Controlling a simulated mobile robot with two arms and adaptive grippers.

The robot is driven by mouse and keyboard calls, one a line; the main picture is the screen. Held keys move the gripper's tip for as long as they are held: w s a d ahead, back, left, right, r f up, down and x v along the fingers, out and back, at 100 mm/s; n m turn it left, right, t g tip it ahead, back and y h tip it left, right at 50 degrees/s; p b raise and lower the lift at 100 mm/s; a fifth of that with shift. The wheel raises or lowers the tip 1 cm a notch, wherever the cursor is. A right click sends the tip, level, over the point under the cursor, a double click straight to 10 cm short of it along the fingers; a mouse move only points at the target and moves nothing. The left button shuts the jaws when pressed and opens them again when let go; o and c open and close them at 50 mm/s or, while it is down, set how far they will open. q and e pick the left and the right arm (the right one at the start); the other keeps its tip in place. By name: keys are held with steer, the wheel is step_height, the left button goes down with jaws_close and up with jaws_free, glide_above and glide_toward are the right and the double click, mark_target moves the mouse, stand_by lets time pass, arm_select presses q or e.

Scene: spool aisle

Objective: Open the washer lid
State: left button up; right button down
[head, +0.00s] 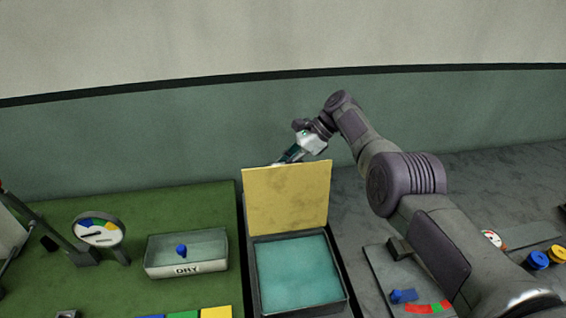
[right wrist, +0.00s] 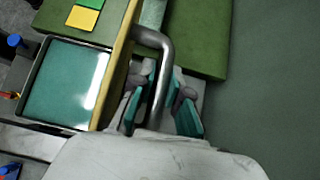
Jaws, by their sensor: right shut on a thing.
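The washer (head: 348,300) is a dark-rimmed box with teal inside, at the centre front of the head view. Its yellow lid (head: 287,198) stands nearly upright at the back edge, leaving the top open. In the right wrist view the lid (right wrist: 118,62) shows edge-on, with a bent metal handle (right wrist: 166,55) on its outer face. My right gripper (head: 288,156) is behind the lid's top edge; in the wrist view its teal-padded fingers (right wrist: 160,98) are shut around the handle. The lid hides the fingertips in the head view. My left gripper is not in view.
On the green mat at left stand a "DRY" tray (head: 186,256) holding a blue spool (head: 181,250), a round gauge (head: 99,231) and coloured squares (head: 183,315). A wall stands behind.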

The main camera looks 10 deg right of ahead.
steer(key=shift+f, duration=0.1)
stand_by(0.4)
steer(key=c, duration=1.1)
jaws_free()
steer(key=shift+c, duration=0.2)
step_height(320, 180, up, 10)
